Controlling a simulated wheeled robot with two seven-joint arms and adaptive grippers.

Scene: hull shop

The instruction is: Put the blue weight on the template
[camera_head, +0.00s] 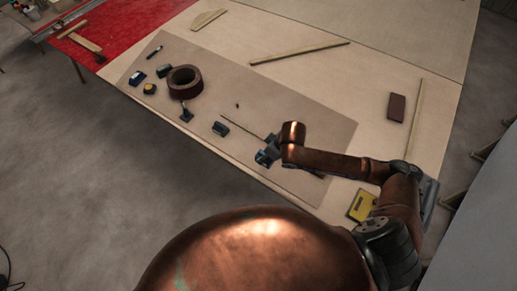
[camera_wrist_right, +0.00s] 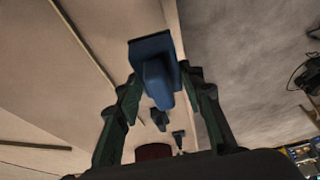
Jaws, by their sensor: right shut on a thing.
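The blue weight (camera_wrist_right: 156,75) is between the fingers of my right gripper (camera_wrist_right: 160,92) in the right wrist view, with a wide base and a narrower raised part. In the head view the right gripper (camera_head: 270,152) is low over the near right part of the brown template (camera_head: 300,115), shut on the blue weight (camera_head: 262,158). My arm partly hides the gripper there. I cannot tell whether the weight touches the surface. The template is a large flat sheet on the pale table. My left gripper is not in view.
Other dark blue weights (camera_head: 220,128) stand along the template's near side. A brown ring-shaped roll (camera_head: 185,81) and a thin stick (camera_head: 236,129) lie on it. A brown block (camera_head: 396,107), a wooden batten (camera_head: 300,53) and a yellow item (camera_head: 361,205) lie on the table (camera_head: 380,65).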

